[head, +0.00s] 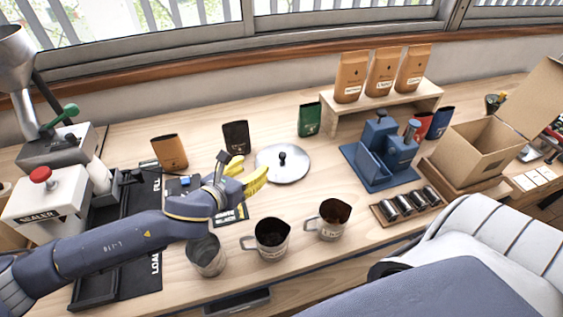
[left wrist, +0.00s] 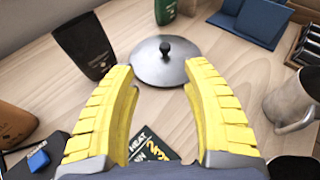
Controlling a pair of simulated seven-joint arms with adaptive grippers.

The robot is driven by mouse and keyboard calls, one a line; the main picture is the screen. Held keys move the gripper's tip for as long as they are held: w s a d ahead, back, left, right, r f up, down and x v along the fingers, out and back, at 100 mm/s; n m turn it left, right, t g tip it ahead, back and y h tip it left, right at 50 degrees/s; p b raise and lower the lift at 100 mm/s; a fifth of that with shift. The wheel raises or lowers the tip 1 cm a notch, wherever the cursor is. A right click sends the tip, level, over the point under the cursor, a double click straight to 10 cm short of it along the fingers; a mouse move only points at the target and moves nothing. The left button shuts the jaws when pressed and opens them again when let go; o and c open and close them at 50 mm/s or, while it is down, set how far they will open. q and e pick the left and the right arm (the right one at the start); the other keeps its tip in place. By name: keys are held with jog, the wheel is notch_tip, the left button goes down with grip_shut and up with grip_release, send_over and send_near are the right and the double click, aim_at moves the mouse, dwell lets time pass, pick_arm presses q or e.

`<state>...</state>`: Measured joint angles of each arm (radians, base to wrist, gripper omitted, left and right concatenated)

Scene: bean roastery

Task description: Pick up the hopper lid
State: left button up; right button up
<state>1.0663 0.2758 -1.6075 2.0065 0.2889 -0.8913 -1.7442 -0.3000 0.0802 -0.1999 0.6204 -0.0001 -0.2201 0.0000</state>
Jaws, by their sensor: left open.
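The hopper lid (head: 283,163) is a round silver disc with a black knob, lying flat on the wooden table near the middle. It also shows in the left wrist view (left wrist: 150,66), just beyond the fingertips. My left gripper (head: 250,172) has yellow fingers and is open, just left of the lid in the head view. In the left wrist view its fingers (left wrist: 164,78) are spread apart with nothing between them, and the knob appears beyond the gap. I cannot tell whether a fingertip touches the lid's edge. My right gripper is not in view.
A black bag (head: 236,137) and a green bag (head: 309,119) stand behind the lid. Mugs (head: 272,238) stand in front. A blue holder (head: 381,155) is to the right, and a sealer (head: 50,205) is at the left. Bare table lies right of the lid.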

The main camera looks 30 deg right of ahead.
aim_at(282, 155)
pick_arm(q)
jog(key=shift+y, duration=0.3)
jog(key=shift+s+f+x, duration=0.2)
jog(key=shift+s+x, duration=0.05)
jog(key=shift+x, duration=2.75)
jog(key=shift+s+f+x, duration=0.2)
jog(key=shift+x, duration=2.8)
jog(key=shift+s+f+x, duration=0.2)
jog(key=shift+s+x, duration=0.05)
jog(key=shift+x, duration=2.8)
jog(key=shift+d, duration=0.1)
grip_shut()
